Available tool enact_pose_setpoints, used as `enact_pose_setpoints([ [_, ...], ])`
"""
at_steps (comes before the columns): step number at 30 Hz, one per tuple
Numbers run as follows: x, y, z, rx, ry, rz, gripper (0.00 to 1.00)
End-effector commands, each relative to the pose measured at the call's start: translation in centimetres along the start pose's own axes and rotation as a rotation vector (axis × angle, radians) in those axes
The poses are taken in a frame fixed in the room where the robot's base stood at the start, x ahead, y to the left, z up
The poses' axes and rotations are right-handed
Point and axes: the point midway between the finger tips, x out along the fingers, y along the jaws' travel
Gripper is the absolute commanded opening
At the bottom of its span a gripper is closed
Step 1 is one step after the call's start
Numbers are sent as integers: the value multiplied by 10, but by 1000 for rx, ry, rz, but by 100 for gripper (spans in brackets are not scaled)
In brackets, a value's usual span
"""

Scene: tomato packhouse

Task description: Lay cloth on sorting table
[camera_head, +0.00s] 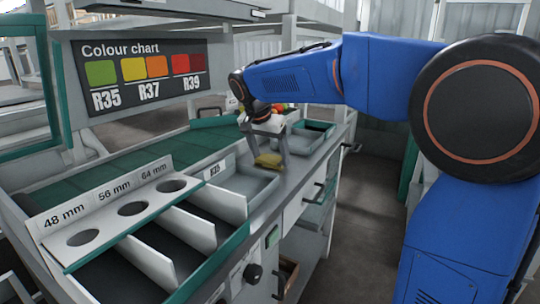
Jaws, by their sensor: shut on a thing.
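My gripper (268,150) is shut on a small yellow cloth (268,160), which hangs bunched at the fingertips. It is over the right-hand side of the sorting table (300,168), near the grey front edge. In this one view I cannot tell whether the cloth touches the table top.
A grey tray marked R35 (252,184) is left of the cloth. A sizing board with holes (125,212) and divided bins are at front left. A colour chart (140,75) stands behind.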

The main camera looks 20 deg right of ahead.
Motion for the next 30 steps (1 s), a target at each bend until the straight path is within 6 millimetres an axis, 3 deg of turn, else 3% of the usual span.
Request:
enact_pose_setpoints([
  [5, 2, 0, 1, 0, 0, 1, 53],
  [6, 2, 0, 1, 0, 0, 0, 77],
  [8, 2, 0, 1, 0, 0, 0, 91],
  [9, 2, 0, 1, 0, 0, 0, 93],
  [20, -2, 0, 0, 0, 0, -1, 93],
  [30, -58, -1, 0, 0, 2, -3, 93],
])
